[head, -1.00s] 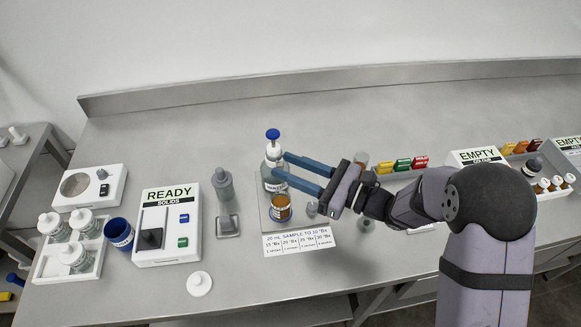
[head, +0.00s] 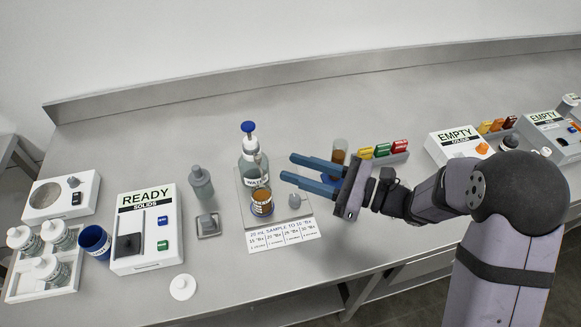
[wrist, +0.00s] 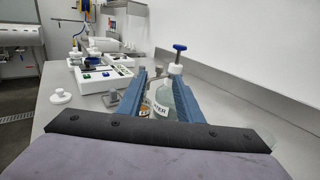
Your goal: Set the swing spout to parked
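A water bottle (head: 248,168) with a blue pump top (head: 248,127) stands on a pale plate on the bench. A thin pale piece, seemingly the swing spout (head: 258,163), comes from the bottle's neck above an amber jar (head: 261,208). I cannot make out its exact angle. My gripper (head: 287,167) is open and empty, its two blue fingers pointing left toward the bottle, just right of it. In the wrist view, the bottle (wrist: 164,98) and its blue top (wrist: 180,47) show beyond and between the fingers (wrist: 160,78).
A small grey knob (head: 295,201) is right of the jar. A tumbler of brown liquid (head: 339,152) stands behind my gripper. A READY box (head: 146,228), grey bottle (head: 201,183) and blue cup (head: 94,240) are left. The bench behind is clear.

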